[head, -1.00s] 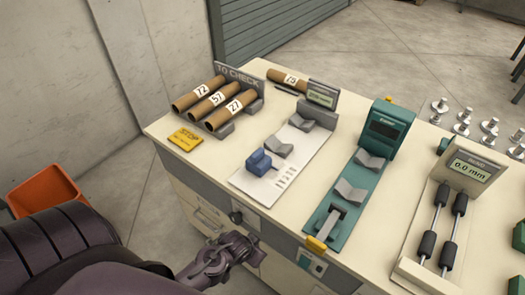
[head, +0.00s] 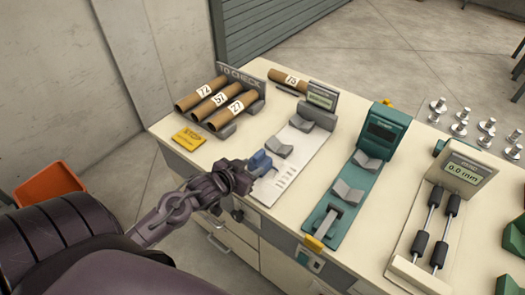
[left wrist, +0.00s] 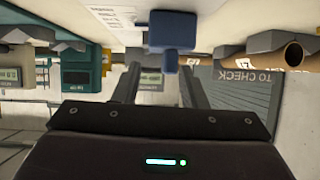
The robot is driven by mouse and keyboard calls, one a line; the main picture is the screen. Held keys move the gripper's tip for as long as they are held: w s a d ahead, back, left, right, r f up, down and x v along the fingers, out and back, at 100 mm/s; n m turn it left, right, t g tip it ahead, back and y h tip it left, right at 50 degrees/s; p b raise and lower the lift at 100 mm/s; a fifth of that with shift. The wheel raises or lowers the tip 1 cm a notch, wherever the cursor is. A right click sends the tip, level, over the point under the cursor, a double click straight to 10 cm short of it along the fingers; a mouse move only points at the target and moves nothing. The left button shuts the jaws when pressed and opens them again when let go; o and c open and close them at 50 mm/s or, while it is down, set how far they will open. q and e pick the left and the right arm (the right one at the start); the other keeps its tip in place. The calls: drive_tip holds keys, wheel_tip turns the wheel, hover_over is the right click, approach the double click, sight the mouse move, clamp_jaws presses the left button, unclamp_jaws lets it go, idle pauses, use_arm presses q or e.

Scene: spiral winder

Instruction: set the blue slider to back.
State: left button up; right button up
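The blue slider (head: 260,161) sits at the near end of a white base plate (head: 299,151) with grey V-blocks on it. My left gripper (head: 243,175) is right at the slider's near side and partly covers it in the head view. In the left wrist view the slider (left wrist: 171,32) hangs upside down in the picture. The two fingers of the left gripper (left wrist: 160,70) stand apart there, with the slider's lower knob at about the gap between their tips. I cannot tell whether they touch it. My right gripper is not in view.
Numbered cardboard tubes (head: 209,104) lie in a rack at the left, with a yellow sign (head: 188,139) before it. A teal gauge (head: 383,132) and a roller gauge (head: 465,174) stand to the right. Several metal weights (head: 461,129) stand beyond. The cabinet's front edge is close below my gripper.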

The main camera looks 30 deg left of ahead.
sight(258, 154)
use_arm(q)
drive_tip(key=shift+w+a+r+t+h, duration=0.3)
drive_tip(key=shift+w+a+r+t, duration=0.3)
drive_tip(key=shift+a, duration=0.15)
drive_tip(key=shift+w+a, duration=0.1)
drive_tip(key=shift+w, duration=0.15)
drive_tip(key=p+x, duration=0.1)
drive_tip(key=x, duration=0.6)
drive_tip(key=shift+w, duration=0.15)
clamp_jaws()
